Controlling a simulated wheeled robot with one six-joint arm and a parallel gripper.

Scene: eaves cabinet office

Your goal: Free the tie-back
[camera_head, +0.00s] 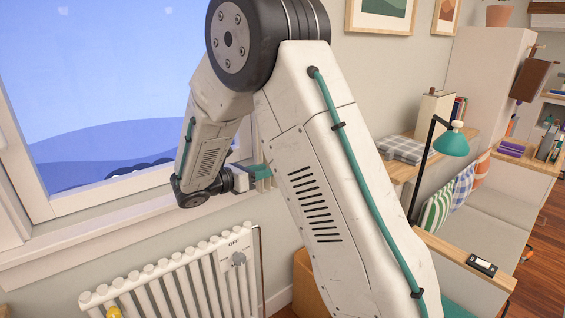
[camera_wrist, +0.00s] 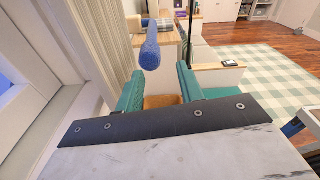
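A blue, woven-looking band with a rounded near end (camera_wrist: 150,53), which looks like the tie-back, shows ahead of my gripper in the wrist view. It stands beside pale vertical folds (camera_wrist: 108,45) that look like a curtain. A small whitish piece (camera_wrist: 134,24) is close to its upper left; I cannot tell how they join. My gripper (camera_wrist: 160,80) has its two teal fingers apart, with the rounded end beyond the gap and nothing visibly held. In the head view my gripper (camera_head: 263,176) is by the right end of the window sill; my arm hides the tie-back there.
A white radiator (camera_head: 170,284) stands below the window sill (camera_head: 120,228). To the right are a shelf with a grey folded cloth (camera_head: 402,149), a teal lamp (camera_head: 451,144) and a bench with cushions (camera_head: 437,212). A checked rug (camera_wrist: 268,75) and open floor lie further right.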

